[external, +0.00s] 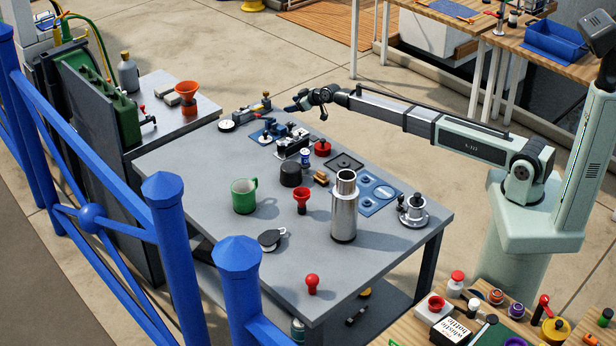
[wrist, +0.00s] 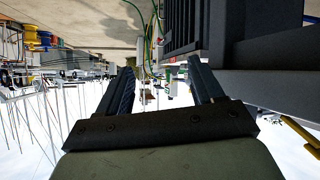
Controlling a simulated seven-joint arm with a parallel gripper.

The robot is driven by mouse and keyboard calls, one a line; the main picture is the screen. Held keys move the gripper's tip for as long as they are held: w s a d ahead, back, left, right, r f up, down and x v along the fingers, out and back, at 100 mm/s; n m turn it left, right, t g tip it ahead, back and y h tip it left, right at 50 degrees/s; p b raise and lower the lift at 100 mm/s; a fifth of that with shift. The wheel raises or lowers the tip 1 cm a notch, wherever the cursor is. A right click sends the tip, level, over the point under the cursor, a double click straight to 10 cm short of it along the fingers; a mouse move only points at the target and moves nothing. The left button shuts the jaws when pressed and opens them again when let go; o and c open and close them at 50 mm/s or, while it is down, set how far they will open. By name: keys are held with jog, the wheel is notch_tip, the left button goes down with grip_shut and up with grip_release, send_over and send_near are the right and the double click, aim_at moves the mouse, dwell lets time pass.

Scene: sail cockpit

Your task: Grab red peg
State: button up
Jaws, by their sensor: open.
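A small red peg-like piece with a round head (external: 312,284) stands on the grey table near its front edge in the external view. A red piece with a wide top and narrow stem (external: 302,199) stands near the middle; I cannot tell for certain which is the red peg. My gripper (external: 291,107) is above the far end of the table, well away from both. In the wrist view my gripper (wrist: 162,68) is open, with nothing between its fingers. Neither red piece can be made out in the wrist view.
The grey table (external: 195,175) also holds a green mug (external: 244,195), a tall steel flask (external: 344,210), a black round piece (external: 290,174) and a blue plate (external: 378,197). Blue railings (external: 170,235) run along the near left. The table's front left is mostly clear.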

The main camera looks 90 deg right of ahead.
notch_tip(320, 180, up, 7)
jog(key=w+d+m, duration=0.1)
jog(key=w+d, duration=0.1)
jog(key=w+a+r+t+y, duration=0.1)
jog(key=w+a+r+y, duration=0.15)
jog(key=a, duration=0.75)
jog(key=w+a+r+t+y, duration=0.15)
jog(key=a+r, duration=0.25)
jog(key=a, duration=0.5)
jog(key=a+r+n+g+y, duration=0.1)
jog(key=a+n+y, duration=0.1)
jog(key=a, duration=1.2)
jog(key=w+a+r+n+g+y, duration=0.1)
jog(key=a+n, duration=0.3)
jog(key=a, duration=1.1)
jog(key=w+a+r+n+g+y, duration=0.1)
jog(key=a+n+g+y, duration=0.2)
jog(key=a, duration=1.2)
jog(key=shift+w+y, duration=0.1)
jog(key=shift+y, duration=0.5)
jog(key=s+a+n+g, duration=0.3)
jog(key=s+a, duration=0.1)
jog(key=a, duration=0.9)
jog(key=n+g, duration=0.5)
jog(key=n, duration=0.1)
send_near(312, 275)
jog(key=shift+t, duration=0.25)
jog(key=x, duration=1.2)
jog(key=shift+s, duration=0.15)
